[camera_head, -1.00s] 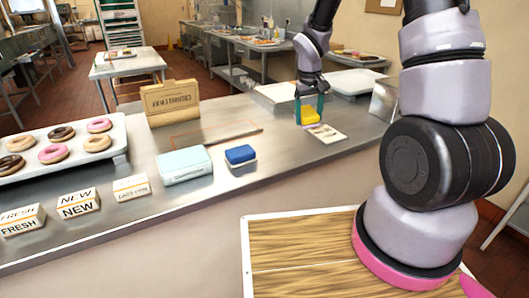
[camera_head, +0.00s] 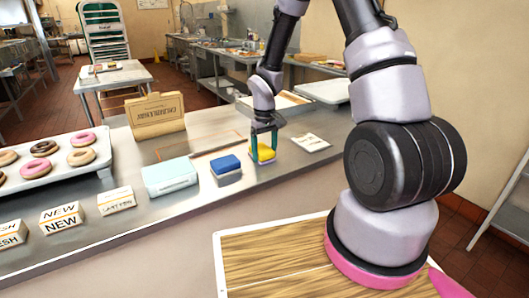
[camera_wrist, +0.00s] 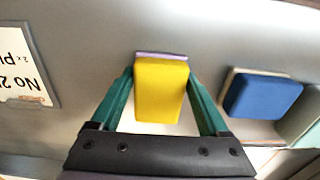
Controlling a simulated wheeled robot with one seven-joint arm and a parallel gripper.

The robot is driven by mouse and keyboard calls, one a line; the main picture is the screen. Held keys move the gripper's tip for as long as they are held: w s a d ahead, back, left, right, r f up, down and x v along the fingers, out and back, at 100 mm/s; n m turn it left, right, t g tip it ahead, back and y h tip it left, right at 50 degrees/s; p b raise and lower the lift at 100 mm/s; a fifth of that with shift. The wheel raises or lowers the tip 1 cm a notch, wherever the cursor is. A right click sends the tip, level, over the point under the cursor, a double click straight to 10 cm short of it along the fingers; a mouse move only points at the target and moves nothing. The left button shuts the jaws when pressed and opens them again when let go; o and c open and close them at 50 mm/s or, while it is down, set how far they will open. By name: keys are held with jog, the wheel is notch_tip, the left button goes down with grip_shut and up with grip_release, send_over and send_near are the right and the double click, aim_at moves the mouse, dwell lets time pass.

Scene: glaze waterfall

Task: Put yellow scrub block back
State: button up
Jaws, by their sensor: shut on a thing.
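The yellow scrub block (camera_head: 265,154) is between the fingers of my gripper (camera_head: 264,140) in the head view, just right of a blue block (camera_head: 225,165). In the wrist view the yellow block (camera_wrist: 160,88) sits between the two green fingers of my gripper (camera_wrist: 162,100), which is shut on it. A pale lilac layer shows along the block's edge. The block is at or just above the steel counter; I cannot tell whether it touches. The blue block (camera_wrist: 262,95) lies apart from it, to the right in the wrist view.
A light blue box (camera_head: 170,176) stands left of the blue block. A printed card (camera_head: 310,142) lies to the right; it also shows in the wrist view (camera_wrist: 22,70). A cardboard folder (camera_head: 155,116) and a donut tray (camera_head: 62,171) are farther left. Bare steel lies in front.

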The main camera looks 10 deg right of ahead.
jog(key=o, duration=1.3)
notch_tip(320, 180, up, 12)
notch_tip(320, 180, up, 17)
jog(key=m+t, duration=0.4)
send_over(265, 150)
jog(key=s+d, duration=0.4)
jog(key=s, duration=0.5)
jog(key=s+r+m+t, duration=0.1)
jog(key=s+r, duration=0.1)
jog(key=s, duration=0.2)
jog(key=s+r+m+t+y, duration=0.1)
jog(key=s+r, duration=0.2)
jog(key=s, duration=0.1)
jog(key=s+d+r+m+t+y, duration=0.1)
jog(key=s+r, duration=0.2)
jog(key=s, duration=0.1)
jog(key=shift+d+m, duration=0.1)
jog(key=shift+m, duration=0.3)
